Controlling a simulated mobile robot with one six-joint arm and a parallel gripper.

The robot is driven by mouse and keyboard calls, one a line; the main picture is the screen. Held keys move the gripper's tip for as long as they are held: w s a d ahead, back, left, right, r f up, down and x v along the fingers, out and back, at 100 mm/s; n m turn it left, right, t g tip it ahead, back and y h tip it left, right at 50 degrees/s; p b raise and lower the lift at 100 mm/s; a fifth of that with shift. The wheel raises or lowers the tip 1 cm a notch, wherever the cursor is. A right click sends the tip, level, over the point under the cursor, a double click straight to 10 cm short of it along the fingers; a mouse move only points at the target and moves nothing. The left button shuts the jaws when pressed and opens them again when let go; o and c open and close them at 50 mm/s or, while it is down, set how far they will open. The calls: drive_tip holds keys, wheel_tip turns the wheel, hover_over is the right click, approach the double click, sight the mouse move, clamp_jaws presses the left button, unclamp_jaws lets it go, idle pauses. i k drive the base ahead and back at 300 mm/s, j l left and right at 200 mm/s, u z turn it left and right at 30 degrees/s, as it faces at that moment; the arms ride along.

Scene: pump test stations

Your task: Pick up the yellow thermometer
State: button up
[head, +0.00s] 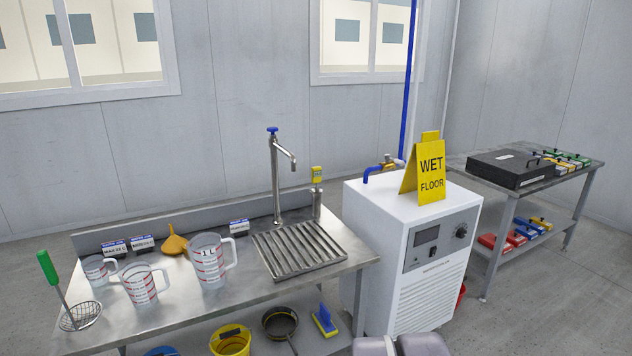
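The yellow thermometer (317,174) stands upright at the back right of the steel bench. Its yellow head with a small display shows on top. Its lower part is hidden in a narrow steel cylinder (316,204), just right of the tap. My gripper is not in view. Rounded grey parts at the bottom edge, in front of the white machine, look like parts of my arm.
The steel tap (276,175) and drain grate (299,249) are beside the cylinder. Clear measuring jugs (208,262) stand on the left. The white machine (425,250) with a yellow wet floor sign (430,178) stands close on the right. Another table (507,197) is farther right.

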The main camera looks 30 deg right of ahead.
sight(316, 171)
drive_tip(key=i+l+z, duration=0.25)
drive_tip(key=i+z, duration=0.15)
drive_tip(key=i, duration=0.15)
drive_tip(key=i+l+z, duration=0.1)
drive_tip(key=i+z, duration=0.25)
drive_tip(key=i, duration=0.2)
drive_tip(key=i+j+z, duration=0.1)
drive_tip(key=i+z, duration=0.3)
drive_tip(key=i, duration=0.15)
drive_tip(key=i+j, duration=0.35)
